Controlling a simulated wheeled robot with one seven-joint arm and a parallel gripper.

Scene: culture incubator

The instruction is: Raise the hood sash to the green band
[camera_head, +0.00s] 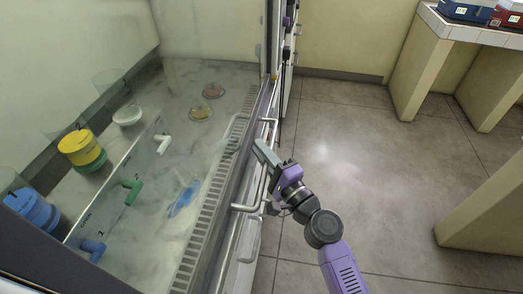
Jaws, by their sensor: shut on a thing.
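The hood sash (215,135) is a clear pane across the front of the hood at the left. A silver bar handle (249,207) runs along its front lower edge, with its ends bent toward the pane. My gripper (262,152) is at the middle of this handle and is shut on it. The sash looks low, near the slotted front grille (212,195). I cannot make out a green band in this view.
A tiled bench (430,50) stands at the back right. The floor (345,150) between is clear.

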